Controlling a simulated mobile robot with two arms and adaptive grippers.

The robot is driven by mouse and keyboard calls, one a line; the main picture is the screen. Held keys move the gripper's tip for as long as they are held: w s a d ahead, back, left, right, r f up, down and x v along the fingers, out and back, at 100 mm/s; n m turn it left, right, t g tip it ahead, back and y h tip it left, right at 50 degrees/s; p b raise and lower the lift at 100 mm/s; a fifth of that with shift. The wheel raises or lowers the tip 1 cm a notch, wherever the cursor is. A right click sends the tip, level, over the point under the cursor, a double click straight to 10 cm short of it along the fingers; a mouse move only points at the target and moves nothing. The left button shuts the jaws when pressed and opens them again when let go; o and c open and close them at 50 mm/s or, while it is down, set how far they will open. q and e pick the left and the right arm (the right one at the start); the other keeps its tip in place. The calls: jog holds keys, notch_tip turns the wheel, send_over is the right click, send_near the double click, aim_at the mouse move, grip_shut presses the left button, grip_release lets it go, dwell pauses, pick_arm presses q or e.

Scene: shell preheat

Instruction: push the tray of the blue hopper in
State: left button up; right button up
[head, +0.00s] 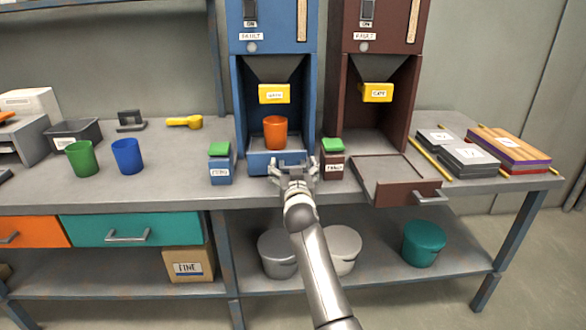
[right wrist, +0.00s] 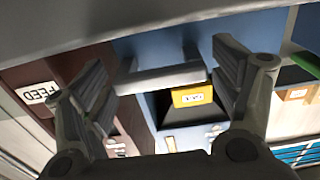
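The blue hopper (head: 240,105) stands at the back of the bench. Its blue tray (head: 259,161) sits low in the opening, its front near the hopper's face. An orange cup (head: 275,131) stands upright, apparently on this tray. My right gripper (head: 291,170) is at the tray's front and partly hides it. In the right wrist view my right gripper (right wrist: 168,95) has its fingers spread apart, and the tray's handle (right wrist: 158,78) shows between them. I cannot tell whether they touch it. My left gripper is not in view.
The brown hopper (head: 336,110) stands to the right, its brown tray (head: 385,170) pulled out over the bench edge. Small blue (head: 220,172) and brown (head: 333,166) boxes with green tops flank the blue tray. Green (head: 81,158) and blue (head: 127,156) cups stand at left.

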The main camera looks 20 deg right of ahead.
dwell(0.3)
jog(key=shift+s+a+f, duration=0.1)
jog(key=shift+s+a, duration=0.1)
jog(key=shift+s, duration=0.35)
jog(key=v, duration=0.6)
jog(key=shift+s, duration=0.2)
